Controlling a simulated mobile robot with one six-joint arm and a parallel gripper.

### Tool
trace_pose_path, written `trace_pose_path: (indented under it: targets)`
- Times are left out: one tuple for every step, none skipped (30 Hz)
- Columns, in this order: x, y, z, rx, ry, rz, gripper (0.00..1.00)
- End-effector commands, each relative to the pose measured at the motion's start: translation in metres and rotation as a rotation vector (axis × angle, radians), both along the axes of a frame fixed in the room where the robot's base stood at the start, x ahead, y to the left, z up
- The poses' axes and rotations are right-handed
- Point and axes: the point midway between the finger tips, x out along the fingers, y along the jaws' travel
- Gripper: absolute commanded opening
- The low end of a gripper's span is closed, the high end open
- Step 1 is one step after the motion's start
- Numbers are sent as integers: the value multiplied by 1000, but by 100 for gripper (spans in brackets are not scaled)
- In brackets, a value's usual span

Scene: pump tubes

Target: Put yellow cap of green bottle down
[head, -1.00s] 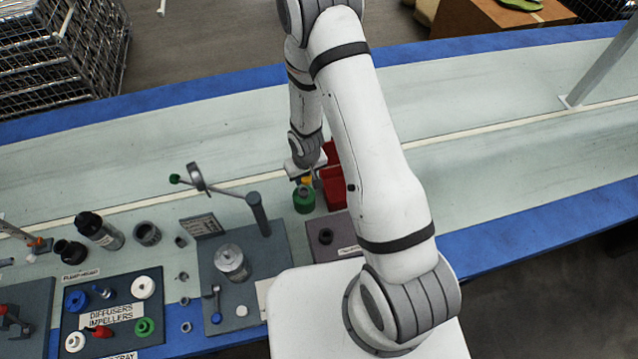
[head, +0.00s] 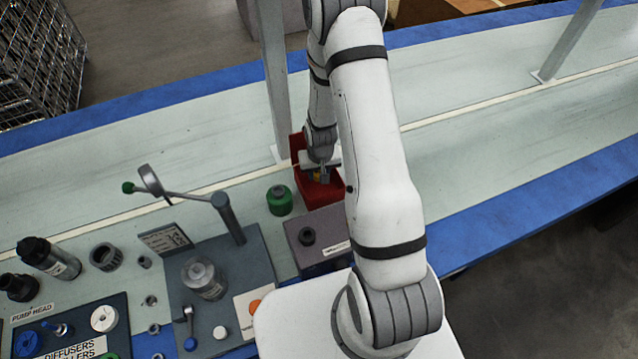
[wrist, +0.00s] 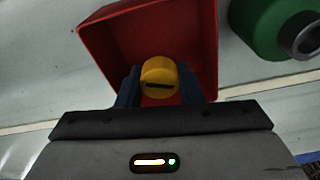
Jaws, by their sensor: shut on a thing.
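The yellow cap (wrist: 158,78) is between the two blue fingers of my gripper (wrist: 160,88) in the wrist view, and the gripper is shut on it. In the head view the yellow cap (head: 317,175) shows small under my gripper (head: 321,176), partly covered by it. The cap is over the red bin (wrist: 105,48); how high it is above the bin's floor I cannot tell. The red bin also shows in the head view (head: 308,188). The green bottle (head: 280,200) stands upright and uncapped left of the bin; it shows at the wrist view's upper right (wrist: 258,25).
A grey box with a dark knob (head: 318,238) stands just in front of the bin. A press with a green-tipped lever (head: 170,192) is to the left. A grey post (head: 275,80) rises behind the bin. The bench right of my arm is clear.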

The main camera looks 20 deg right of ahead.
Motion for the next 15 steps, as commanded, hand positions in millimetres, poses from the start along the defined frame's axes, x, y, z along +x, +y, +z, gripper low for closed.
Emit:
trace_pose_path:
  targets:
    - [-1,0,-8,0,2,1,6]
    - [0,0,-10,0,1,1,6]
    - [0,0,-12,0,0,1,6]
    - [0,0,-14,0,0,1,6]
    - [0,0,-16,0,0,1,6]
    - [0,0,-20,0,1,1,6]
    - [0,0,-23,0,1,2,6]
    - [0,0,-27,0,2,2,6]
    - [0,0,-36,0,1,1,6]
    - [0,0,-42,0,1,2,6]
    - [0,0,-46,0,0,2,6]
    - [0,0,-50,0,-1,2,6]
    - [0,0,-52,0,-1,2,6]
    - [0,0,-52,0,-1,1,6]
    - [1,0,-51,0,-2,1,6]
